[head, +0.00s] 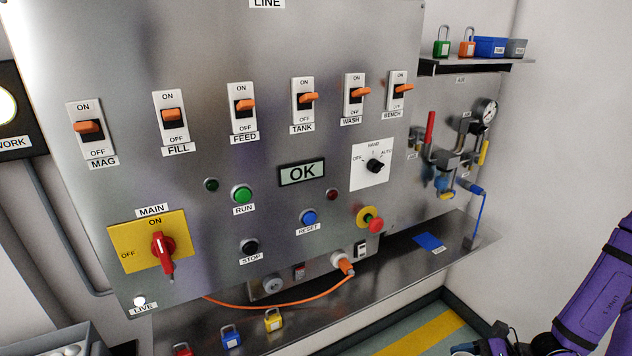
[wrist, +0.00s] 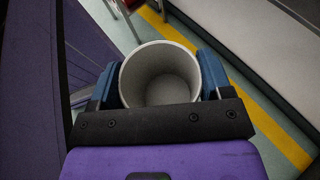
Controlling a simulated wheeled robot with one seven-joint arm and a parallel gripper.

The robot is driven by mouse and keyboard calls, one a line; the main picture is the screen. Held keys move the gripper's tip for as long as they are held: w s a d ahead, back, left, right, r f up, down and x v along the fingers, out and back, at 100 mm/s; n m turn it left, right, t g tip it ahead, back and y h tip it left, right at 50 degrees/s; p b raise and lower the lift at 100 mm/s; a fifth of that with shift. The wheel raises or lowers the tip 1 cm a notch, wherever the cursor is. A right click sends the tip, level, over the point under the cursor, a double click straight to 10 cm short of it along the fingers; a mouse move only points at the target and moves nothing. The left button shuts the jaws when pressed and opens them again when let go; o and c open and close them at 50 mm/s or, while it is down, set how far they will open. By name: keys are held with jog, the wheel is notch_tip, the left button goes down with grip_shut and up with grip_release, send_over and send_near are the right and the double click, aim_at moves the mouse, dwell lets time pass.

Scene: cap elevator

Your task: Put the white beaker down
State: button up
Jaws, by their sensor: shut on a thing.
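The white beaker (wrist: 158,88) shows in the wrist view from above, with its open mouth towards the camera and its inside empty. My gripper (wrist: 160,72) is shut on it, with one blue finger pad against each side of its wall. The beaker is held over the floor, with no surface seen directly touching it. Its base is hidden below the rim. In the head view my purple arm (head: 598,290) is at the lower right. The gripper end is cut off by the bottom edge there, and I cannot make out the beaker in that view.
A steel control panel (head: 225,55) with switches and buttons fills most of the head view. A steel ledge (head: 340,310) below it carries several padlocks and a blue card (head: 429,241). An orange cable (head: 290,307) hangs over it. The floor has a yellow stripe (head: 425,334).

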jog(key=shift+s, duration=0.25)
jog(key=w+r+m+t, duration=0.2)
jog(key=w, duration=1.5)
jog(key=shift+w+t+h, duration=0.3)
jog(key=shift+w+h, duration=0.05)
jog(key=shift+h, duration=0.05)
jog(key=w+a+r, duration=0.1)
jog(key=w+r, duration=0.1)
jog(key=w, duration=0.2)
jog(key=w+a+r+m+t, duration=0.1)
jog(key=w+a+r, duration=0.1)
jog(key=w, duration=0.3)
jog(key=w+a+r+m+t+h, duration=0.1)
jog(key=w+r, duration=0.2)
jog(key=w, duration=0.2)
jog(key=shift+w+a+r, duration=0.25)
jog(key=shift+a+r, duration=0.15)
jog(key=shift+w+a+r, duration=0.1)
jog(key=shift+w+r, duration=0.1)
jog(key=shift+w, duration=0.05)
jog(key=shift+a, duration=0.1)
